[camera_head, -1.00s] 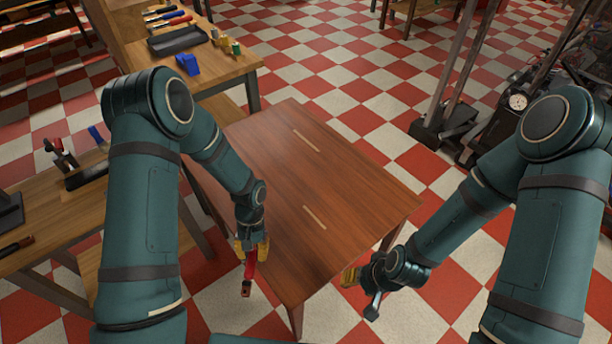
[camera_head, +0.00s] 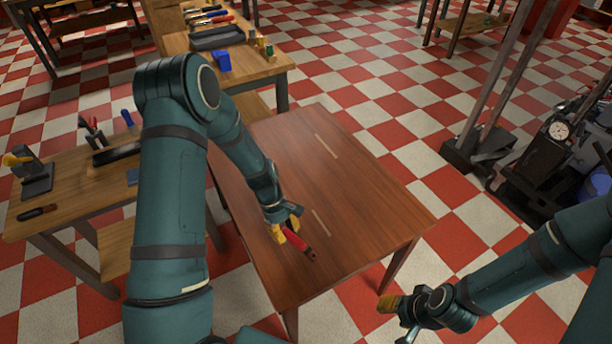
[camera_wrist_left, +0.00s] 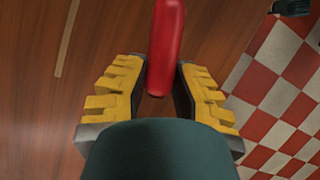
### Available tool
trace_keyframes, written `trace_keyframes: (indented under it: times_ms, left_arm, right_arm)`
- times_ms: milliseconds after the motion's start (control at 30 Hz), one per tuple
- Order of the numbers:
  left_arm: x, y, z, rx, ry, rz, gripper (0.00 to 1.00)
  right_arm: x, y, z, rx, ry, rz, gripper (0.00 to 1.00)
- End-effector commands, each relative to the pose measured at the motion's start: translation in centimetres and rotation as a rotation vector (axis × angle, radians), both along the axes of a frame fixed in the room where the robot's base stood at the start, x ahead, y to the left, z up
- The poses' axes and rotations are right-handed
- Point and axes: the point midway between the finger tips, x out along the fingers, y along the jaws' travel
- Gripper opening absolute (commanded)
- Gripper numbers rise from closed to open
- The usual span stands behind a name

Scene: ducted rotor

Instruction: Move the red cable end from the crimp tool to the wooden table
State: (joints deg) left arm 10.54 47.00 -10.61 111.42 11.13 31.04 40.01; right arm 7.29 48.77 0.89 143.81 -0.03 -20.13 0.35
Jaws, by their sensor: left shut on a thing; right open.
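The red cable end (camera_head: 299,243) is a red rod with a dark tip in the head view. My left gripper (camera_head: 281,231) is shut on it, over the near left part of the wooden table (camera_head: 350,190). I cannot tell whether the rod touches the tabletop. In the left wrist view the red rod (camera_wrist_left: 165,45) lies between the yellow finger pads of my left gripper (camera_wrist_left: 163,92). My right gripper (camera_head: 390,306) is open and empty, off the table's near right corner. I cannot clearly pick out the crimp tool.
The tabletop is bare apart from two pale strips. A side bench (camera_head: 75,190) at the left bears a grey stand with a yellow top (camera_head: 36,172) and hand tools. A back bench (camera_head: 262,76) holds a blue block (camera_head: 222,61). Dark machinery (camera_head: 545,145) stands at right.

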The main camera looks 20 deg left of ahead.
Motion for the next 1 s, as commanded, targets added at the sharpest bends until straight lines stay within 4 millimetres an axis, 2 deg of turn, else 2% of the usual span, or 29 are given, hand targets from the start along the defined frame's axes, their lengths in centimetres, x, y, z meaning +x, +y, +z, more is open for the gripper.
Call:
trace_keyframes:
  times_ms: [100, 300, 500, 667, 900, 1000]
  left_arm:
    - [1.6, 2.5, 1.3, 0.002, -0.004, 0.311, 0.0]
    - [3.7, 7.0, 3.2, 0.001, -0.003, 0.809, 0.0]
    - [4.8, 10.7, 4.6, 0.002, -0.003, 1.149, 0.0]
    - [5.0, 12.0, 4.6, 0.002, 0.001, 1.262, 0.0]
    - [4.9, 12.1, 0.3, 0.002, 0.003, 1.276, 0.0]
    - [5.0, 12.1, -0.9, 0.002, 0.002, 1.274, 0.0]
  right_arm:
    - [0.1, 0.0, 0.3, 0.0, -0.002, -0.002, 0.47]
    - [0.2, 0.0, 0.7, -0.001, -0.004, -0.004, 0.47]
    - [0.3, -0.1, 0.9, -0.002, -0.006, -0.006, 0.47]
    - [0.3, -0.1, 0.7, -0.002, -0.006, -0.006, 0.47]
    - [-0.2, 0.0, -0.9, 0.0, 0.003, 0.002, 0.47]
    - [-0.2, 0.0, -1.3, 0.002, 0.006, 0.004, 0.47]
